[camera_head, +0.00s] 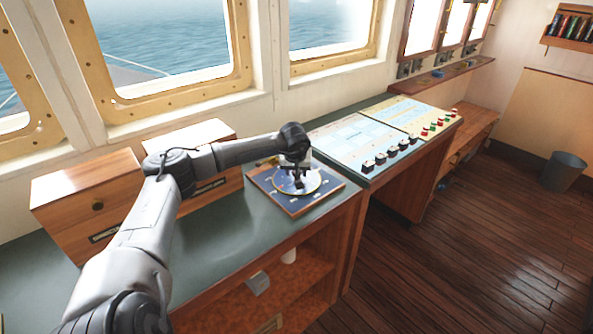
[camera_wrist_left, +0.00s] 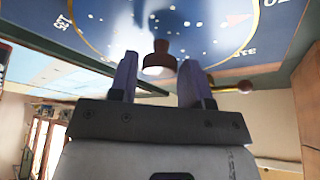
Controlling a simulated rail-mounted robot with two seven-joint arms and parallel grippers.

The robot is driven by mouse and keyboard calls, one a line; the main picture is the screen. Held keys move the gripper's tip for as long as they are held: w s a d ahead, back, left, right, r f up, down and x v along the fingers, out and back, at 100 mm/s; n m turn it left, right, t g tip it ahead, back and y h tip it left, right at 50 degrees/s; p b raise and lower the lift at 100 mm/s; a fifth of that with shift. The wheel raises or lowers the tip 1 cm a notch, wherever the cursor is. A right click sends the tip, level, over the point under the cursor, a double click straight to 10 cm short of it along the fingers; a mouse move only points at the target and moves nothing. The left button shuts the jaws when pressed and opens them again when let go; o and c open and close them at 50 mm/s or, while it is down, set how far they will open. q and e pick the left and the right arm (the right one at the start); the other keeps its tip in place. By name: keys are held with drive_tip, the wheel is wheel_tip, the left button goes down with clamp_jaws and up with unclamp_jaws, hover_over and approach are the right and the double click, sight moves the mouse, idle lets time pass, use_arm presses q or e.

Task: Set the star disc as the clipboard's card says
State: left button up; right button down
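The star disc (camera_head: 312,184) is a round dark-blue plate with a pale rim on a square blue board with a wooden edge (camera_head: 318,203), on the green counter. In the left wrist view the disc (camera_wrist_left: 205,28) shows white star dots, a gold ring and partly cut-off lettering. A brown knob with a pale end (camera_wrist_left: 160,62) stands out from it. My left gripper (camera_head: 298,184) is over the disc. In the left wrist view its two fingers (camera_wrist_left: 157,80) are apart, with the knob in the gap and no clear contact. I cannot make out the clipboard or its card.
Two wooden drawer boxes (camera_head: 88,198) stand behind my left arm. A console with a chart panel and buttons (camera_head: 372,138) is right of the board. A small rod with a round knob (camera_wrist_left: 244,87) sticks out beside the disc. Open shelves lie below the counter.

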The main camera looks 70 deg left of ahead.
use_arm(q)
drive_tip(key=shift+o, duration=1.3)
drive_tip(key=b+v, duration=0.1)
drive_tip(key=v, duration=1.3)
drive_tip(key=shift+a, duration=0.1)
